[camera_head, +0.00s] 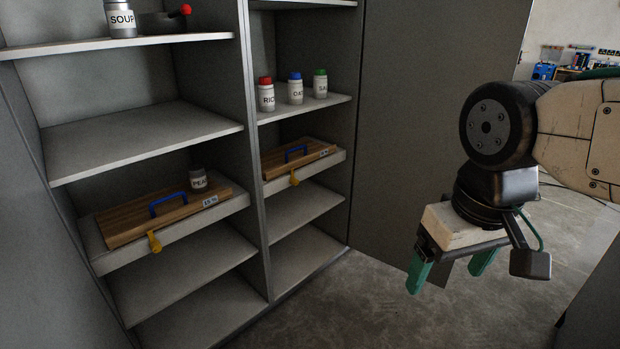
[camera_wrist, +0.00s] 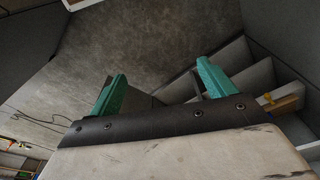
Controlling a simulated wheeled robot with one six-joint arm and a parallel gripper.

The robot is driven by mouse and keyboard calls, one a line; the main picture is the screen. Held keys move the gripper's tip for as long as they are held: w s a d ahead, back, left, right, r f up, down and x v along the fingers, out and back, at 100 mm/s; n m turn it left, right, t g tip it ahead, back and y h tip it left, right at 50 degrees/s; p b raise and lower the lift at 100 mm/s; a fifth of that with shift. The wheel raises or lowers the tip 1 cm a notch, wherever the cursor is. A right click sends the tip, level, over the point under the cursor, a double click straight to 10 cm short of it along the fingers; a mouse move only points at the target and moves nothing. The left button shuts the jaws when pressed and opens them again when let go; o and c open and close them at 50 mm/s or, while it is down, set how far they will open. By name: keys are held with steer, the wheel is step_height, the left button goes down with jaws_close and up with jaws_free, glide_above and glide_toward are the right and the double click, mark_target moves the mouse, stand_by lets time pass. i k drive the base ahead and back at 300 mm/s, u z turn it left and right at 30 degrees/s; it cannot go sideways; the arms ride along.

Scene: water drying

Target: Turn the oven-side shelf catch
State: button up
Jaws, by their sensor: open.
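Two yellow catches show in the head view. One yellow catch (camera_head: 154,241) is at the front edge of the left bay's shelf, under a wooden board (camera_head: 150,215) with a blue handle. The other yellow catch (camera_head: 294,178) is at the front of the right bay's shelf, under a second wooden board (camera_head: 280,160) with a blue handle. I cannot tell which is the oven-side one. My gripper (camera_head: 450,270) is open and empty, pointing down, to the right of the shelves and apart from both catches. The wrist view shows its green fingers (camera_wrist: 158,88) spread, with a yellow catch (camera_wrist: 268,98) at the right.
A jar (camera_head: 198,180) stands on the left board. Labelled jars with red, blue (camera_head: 295,88) and green lids stand on the shelf above the right board. A soup jar (camera_head: 121,18) is on the top left shelf. Floor (camera_head: 350,300) between gripper and shelves is clear.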

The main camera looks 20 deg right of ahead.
mark_target(293, 181)
steer(key=u, duration=0.55)
steer(key=k, duration=1.25)
steer(key=u, duration=0.05)
steer(key=i, duration=0.4)
steer(key=z, duration=1.15)
steer(key=i, duration=1.8)
steer(key=u, duration=0.4)
